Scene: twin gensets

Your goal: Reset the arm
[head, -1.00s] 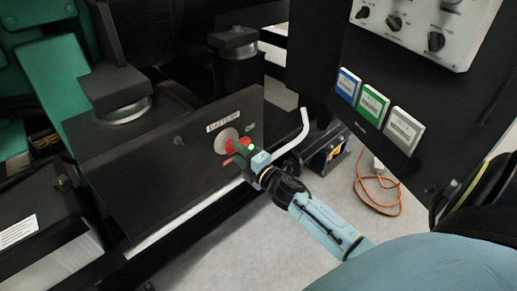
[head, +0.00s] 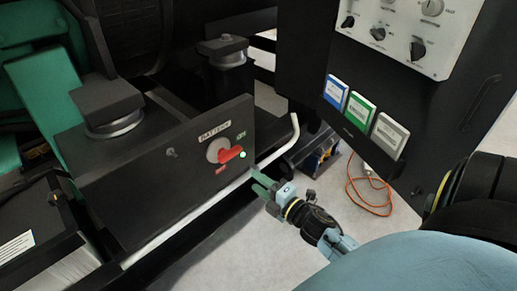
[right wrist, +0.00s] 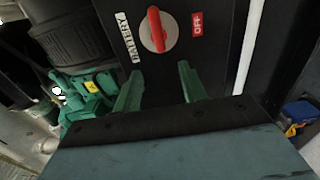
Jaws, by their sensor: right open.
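My right gripper (head: 262,184) is open and empty, low and to the right of the battery switch panel in the head view. In the right wrist view its two green fingers (right wrist: 160,88) stand apart with nothing between them. The red battery switch handle (head: 231,155) sits on a pale round plate on the dark panel. My left gripper is not in view.
A white bent pipe (head: 295,130) runs beside the switch panel. An orange cable (head: 372,200) lies on the floor. Pale floor is clear below the gripper.

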